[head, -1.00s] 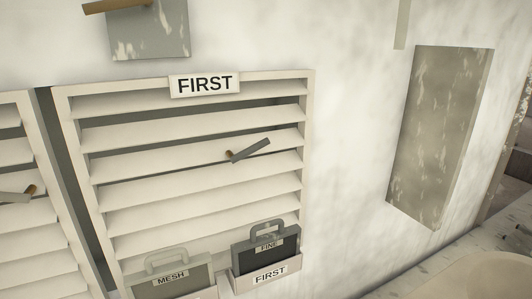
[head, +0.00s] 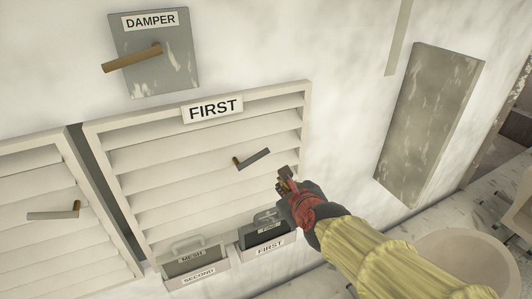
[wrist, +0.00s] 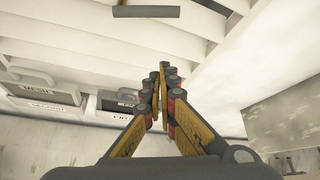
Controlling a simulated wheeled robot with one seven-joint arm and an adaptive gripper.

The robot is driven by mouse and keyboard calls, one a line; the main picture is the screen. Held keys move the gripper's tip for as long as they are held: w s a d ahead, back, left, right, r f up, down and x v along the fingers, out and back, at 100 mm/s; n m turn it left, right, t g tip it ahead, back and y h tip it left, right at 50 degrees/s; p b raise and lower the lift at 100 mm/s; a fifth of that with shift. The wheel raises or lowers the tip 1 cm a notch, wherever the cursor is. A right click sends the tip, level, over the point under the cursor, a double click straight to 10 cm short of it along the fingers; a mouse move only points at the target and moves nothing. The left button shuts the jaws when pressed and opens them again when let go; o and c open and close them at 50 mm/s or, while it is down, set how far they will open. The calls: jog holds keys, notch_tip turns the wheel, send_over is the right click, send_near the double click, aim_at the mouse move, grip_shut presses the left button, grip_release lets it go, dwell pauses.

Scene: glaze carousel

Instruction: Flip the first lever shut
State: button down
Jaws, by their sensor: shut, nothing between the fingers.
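The louvered panel labelled FIRST (head: 212,108) carries a small grey lever (head: 254,158) on a brown pivot, tilted up to the right. In the wrist view the lever (wrist: 146,12) shows as a grey bar at the top, beyond the fingertips and apart from them. My gripper (head: 284,179) is shut and empty, in front of the panel's right side, below and to the right of the lever. In the wrist view my gripper (wrist: 158,88) has its fingers together.
A DAMPER plate (head: 154,52) with a brown handle is above. Another louvered panel with its own lever (head: 54,214) is at left. Holders with a MESH screen (head: 192,257) and a dark screen (head: 268,228) sit below. A grey box (head: 430,125) stands out at right.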

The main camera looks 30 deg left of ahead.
jog(key=shift+a+r+m, duration=0.1)
jog(key=shift+a+m, duration=0.2)
jog(key=shift+a, duration=0.15)
jog(key=b+x, duration=0.1)
jog(key=x, duration=0.9)
jog(key=r+p, duration=0.1)
jog(key=a+r+p, duration=0.1)
jog(key=p, duration=0.1)
jog(key=r+p, duration=0.1)
jog(key=r, duration=0.1)
jog(key=shift+s+a, duration=0.2)
jog(key=shift+s, duration=0.1)
